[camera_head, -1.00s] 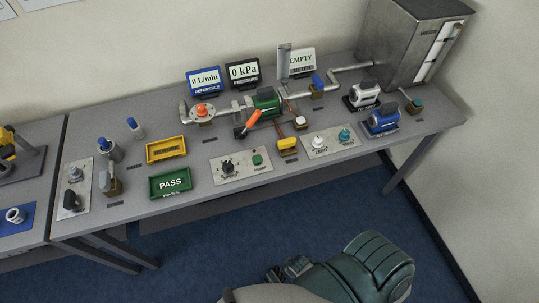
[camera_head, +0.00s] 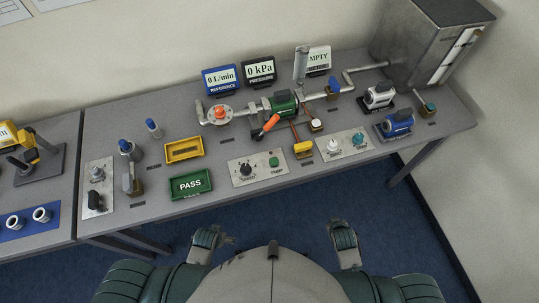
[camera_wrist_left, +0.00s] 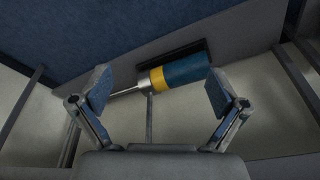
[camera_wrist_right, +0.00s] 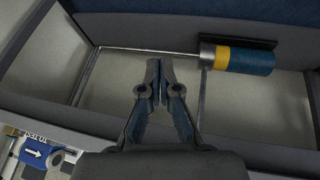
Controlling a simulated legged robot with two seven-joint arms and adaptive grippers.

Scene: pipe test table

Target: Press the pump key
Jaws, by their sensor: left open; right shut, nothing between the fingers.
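The pump key is a green button (camera_head: 274,162) on a pale panel (camera_head: 246,182) near the table's front edge. It sits right of a black knob (camera_head: 245,170). In the left wrist view my left gripper (camera_wrist_left: 158,90) has its fingers spread, with nothing held between them. In the right wrist view my right gripper (camera_wrist_right: 158,72) has its fingers together and is empty. Neither wrist view shows the key. In the head view I cannot clearly make out the gripper fingers; both arms are low, in front of the table.
A yellow block (camera_head: 303,150) and a second knob panel (camera_head: 345,144) are right of the key. A green PASS tray (camera_head: 190,185) and yellow tray (camera_head: 184,150) are left. A pump with an orange handle (camera_head: 266,127) stands behind. A blue-yellow cylinder (camera_wrist_right: 243,60) shows beyond the right gripper.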

